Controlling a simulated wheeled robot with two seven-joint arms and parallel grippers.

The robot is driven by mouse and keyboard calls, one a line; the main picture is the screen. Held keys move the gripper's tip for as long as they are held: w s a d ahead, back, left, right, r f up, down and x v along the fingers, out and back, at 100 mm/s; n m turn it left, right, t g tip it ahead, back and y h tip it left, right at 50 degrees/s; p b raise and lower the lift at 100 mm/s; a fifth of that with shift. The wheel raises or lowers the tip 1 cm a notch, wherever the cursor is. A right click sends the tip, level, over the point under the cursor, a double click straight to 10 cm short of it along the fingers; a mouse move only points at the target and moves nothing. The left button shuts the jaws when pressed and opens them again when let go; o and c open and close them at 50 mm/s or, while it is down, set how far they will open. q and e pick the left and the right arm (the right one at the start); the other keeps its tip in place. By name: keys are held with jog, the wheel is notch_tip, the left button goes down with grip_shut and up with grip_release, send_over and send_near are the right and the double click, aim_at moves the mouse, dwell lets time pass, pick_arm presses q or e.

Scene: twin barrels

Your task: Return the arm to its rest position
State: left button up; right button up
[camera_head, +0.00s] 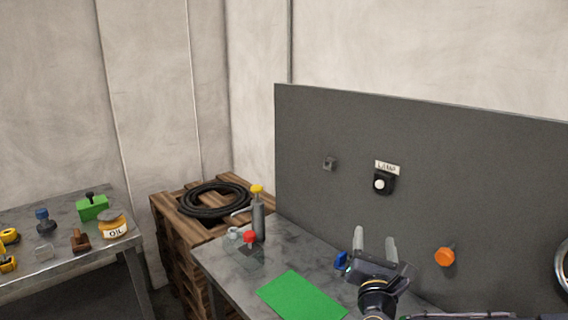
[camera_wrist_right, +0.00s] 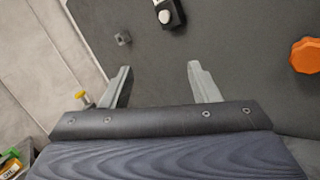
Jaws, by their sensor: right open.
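My right gripper (camera_head: 375,243) is at the lower right of the head view, above the grey bench and in front of the dark panel (camera_head: 450,170). Its two fingers stand apart with nothing between them. In the right wrist view the gripper (camera_wrist_right: 160,85) shows the same spread, empty fingers pointing toward the panel. My left gripper does not show in either view.
The panel bears a lamp switch (camera_head: 382,183), a small grey block (camera_head: 329,163) and an orange knob (camera_head: 445,257). A green mat (camera_head: 301,296) and a yellow-topped cylinder (camera_head: 258,217) are on the bench. A pallet stack (camera_head: 180,235) and another table (camera_head: 75,254) stand left.

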jog(key=s+a+f+n+g+y, duration=0.2)
jog(key=s+a+n+g+y, duration=0.15)
jog(key=n, duration=0.85)
jog(key=s+a+f+n+g+y, duration=0.25)
jog(key=a+n+y, duration=0.2)
jog(key=n, duration=0.75)
jog(key=s+d+f+n+g, duration=0.1)
jog(key=s+d+n+g, duration=0.1)
jog(key=s+n, duration=0.3)
jog(key=s+d+f+n+g+p, duration=0.1)
jog(key=s+d+f+n+g, duration=0.1)
jog(key=s+n, duration=0.4)
jog(key=s+d+f+n+g+p, duration=0.1)
jog(key=s+d+f+n+g, duration=0.1)
jog(key=s, duration=1.1)
jog(key=d+n+g, duration=0.1)
jog(key=d+n, duration=0.1)
jog(key=n, duration=0.1)
jog(key=shift+s+f+n+g, duration=0.2)
jog(key=shift+f+n+g, duration=0.1)
jog(key=shift+g, duration=0.1)
jog(key=shift+d, duration=0.1)
